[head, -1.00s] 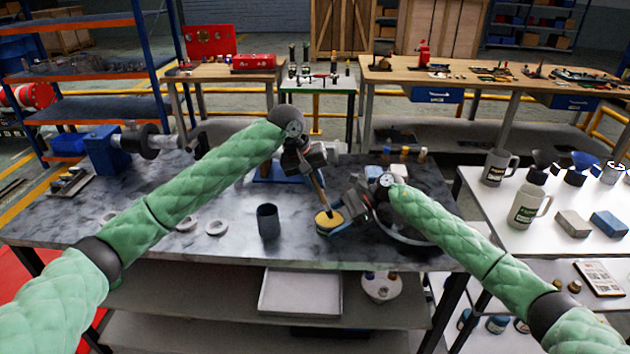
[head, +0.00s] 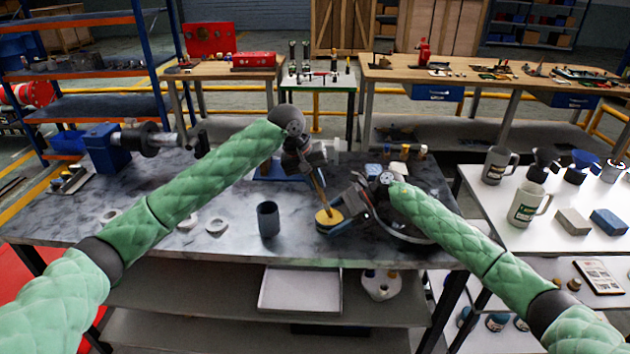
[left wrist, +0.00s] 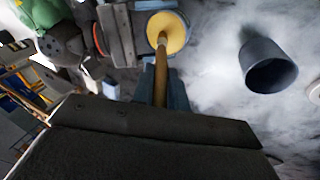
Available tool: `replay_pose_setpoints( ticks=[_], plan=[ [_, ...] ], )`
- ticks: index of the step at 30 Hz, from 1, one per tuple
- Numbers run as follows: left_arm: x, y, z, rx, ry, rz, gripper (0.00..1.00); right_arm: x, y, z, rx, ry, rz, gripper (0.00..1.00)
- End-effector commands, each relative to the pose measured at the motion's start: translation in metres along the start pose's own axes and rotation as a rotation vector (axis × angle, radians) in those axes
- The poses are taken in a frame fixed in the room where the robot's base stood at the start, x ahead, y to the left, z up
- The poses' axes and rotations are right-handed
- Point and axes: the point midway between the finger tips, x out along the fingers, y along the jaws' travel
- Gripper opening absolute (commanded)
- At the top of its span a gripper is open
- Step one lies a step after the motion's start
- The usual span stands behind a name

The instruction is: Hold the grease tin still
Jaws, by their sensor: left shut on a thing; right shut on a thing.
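The grease tin (head: 325,221) is a small round tin with yellow grease on top, near the front of the grey marbled bench. My right gripper (head: 344,222) comes from the right and is shut on the tin's side. My left gripper (head: 315,177) is above it, shut on the wooden handle (head: 321,196) of a slim tool. The handle slants down to the grease, and its lower end meets the yellow surface. The left wrist view also shows the tin (left wrist: 175,40), the handle (left wrist: 161,75) and my right gripper (left wrist: 122,32). The tool's working end is hidden or too small to tell.
A dark cup (head: 268,221) stands on the bench (head: 330,257) just left of the tin. Pale rings (head: 216,226) lie farther left. A round dark tray (head: 425,233) is behind my right arm. The bench's front edge is close to the tin.

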Motion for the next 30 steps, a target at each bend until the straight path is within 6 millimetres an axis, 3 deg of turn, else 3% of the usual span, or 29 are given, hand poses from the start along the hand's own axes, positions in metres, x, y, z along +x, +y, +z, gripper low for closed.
replay_pose_setpoints(
  ticks=[17,30],
  plan=[
    [0.002,-0.001,0.001,-0.001,-0.003,-0.002,0.0,0.001,0.0,0.001,0.0,-0.001,0.002,0.43],
    [-0.022,0.008,-0.003,0.0,-0.001,0.0,0.0,0.0,0.0,0.0,0.0,-0.001,0.001,0.43]
  ],
)
